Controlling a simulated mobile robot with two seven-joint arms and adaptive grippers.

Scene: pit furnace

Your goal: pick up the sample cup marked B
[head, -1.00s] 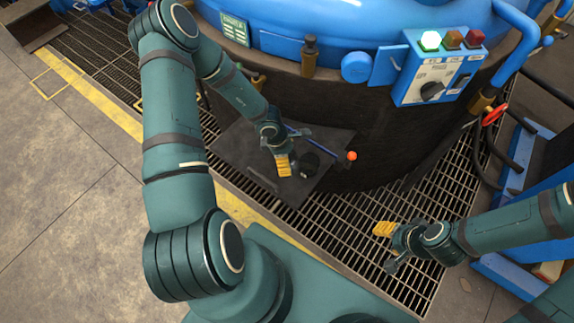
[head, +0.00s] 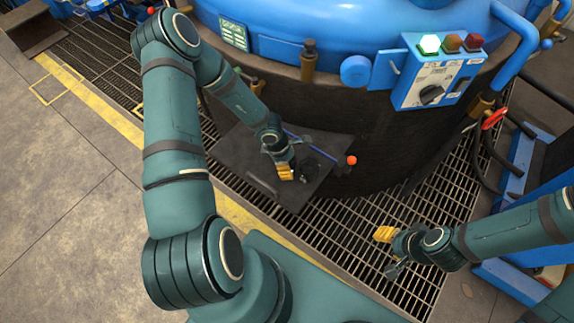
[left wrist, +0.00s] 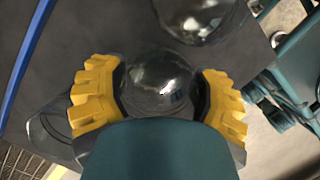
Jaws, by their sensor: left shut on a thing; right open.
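My left gripper (head: 287,172) is low over a dark plate (head: 255,152) beside the furnace. In the left wrist view its yellow fingers (left wrist: 160,95) are shut on a dark, glossy, round-topped sample cup (left wrist: 163,78). A second dark glossy cup (left wrist: 203,18) stands just beyond it. A third glassy, dark shape (left wrist: 48,132) lies partly behind the left finger. In the head view a dark cup (head: 309,172) shows right of the gripper. No letter is readable on any cup. My right gripper (head: 392,250) is open and empty over the grating.
The furnace wall (head: 330,115) rises close behind the plate. A blue rod (head: 318,148) with an orange ball end (head: 351,160) lies along the plate's far side. A control box (head: 435,75) hangs on the furnace. Metal grating (head: 350,225) surrounds the plate.

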